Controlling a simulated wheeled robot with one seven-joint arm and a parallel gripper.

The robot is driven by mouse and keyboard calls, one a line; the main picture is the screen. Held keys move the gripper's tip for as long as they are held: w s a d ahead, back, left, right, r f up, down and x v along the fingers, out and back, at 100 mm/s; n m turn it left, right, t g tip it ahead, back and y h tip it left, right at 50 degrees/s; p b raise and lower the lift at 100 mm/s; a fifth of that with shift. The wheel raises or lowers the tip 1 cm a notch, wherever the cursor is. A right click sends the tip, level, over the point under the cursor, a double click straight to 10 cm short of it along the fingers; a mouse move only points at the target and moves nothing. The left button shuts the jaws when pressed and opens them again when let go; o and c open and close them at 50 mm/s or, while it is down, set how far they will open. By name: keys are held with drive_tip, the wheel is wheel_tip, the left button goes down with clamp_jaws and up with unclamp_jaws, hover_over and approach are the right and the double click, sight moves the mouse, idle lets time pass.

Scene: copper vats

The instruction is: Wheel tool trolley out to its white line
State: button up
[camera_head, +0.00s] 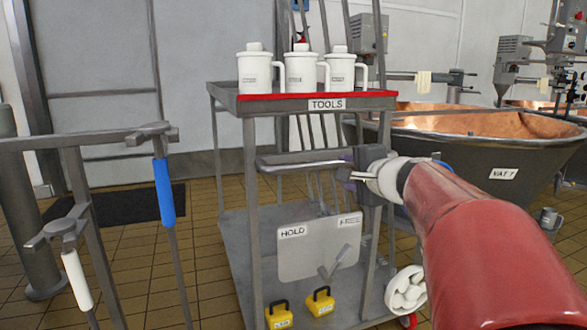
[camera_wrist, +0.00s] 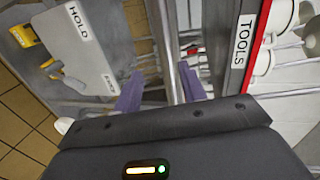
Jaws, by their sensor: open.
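The grey tool trolley (camera_head: 237,101) stands upright in the middle of the head view, with a red front edge and a TOOLS label. Its horizontal handle bar (camera_head: 290,165) crosses the front below the top tray. My gripper (camera_head: 350,172) is at the bar's right part. In the wrist view the bar (camera_wrist: 164,35) runs between the spread purple fingers of my gripper (camera_wrist: 160,90), which are not closed on it. A panel (camera_head: 300,262) below carries a HOLD label, a second small label at right and a tilted grey lever. I see no white line.
Three white jugs (camera_head: 300,70) stand on the top tray. Two yellow blocks (camera_head: 320,301) are low at the trolley's front. A copper vat (camera_head: 470,145) stands right behind. A rail with blue (camera_head: 164,192) and white grips is at left. Tiled floor shows between rail and trolley.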

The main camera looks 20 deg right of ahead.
sight(339, 164)
drive_tip(key=shift+w+d+r+m, duration=0.25)
drive_tip(key=shift+w+d+m, duration=0.25)
drive_tip(key=shift+w+d, duration=0.2)
drive_tip(key=x, duration=0.7)
drive_tip(key=shift+r+p, duration=0.1)
drive_tip(key=shift+p, duration=0.3)
drive_tip(key=shift+c, duration=0.2)
clamp_jaws()
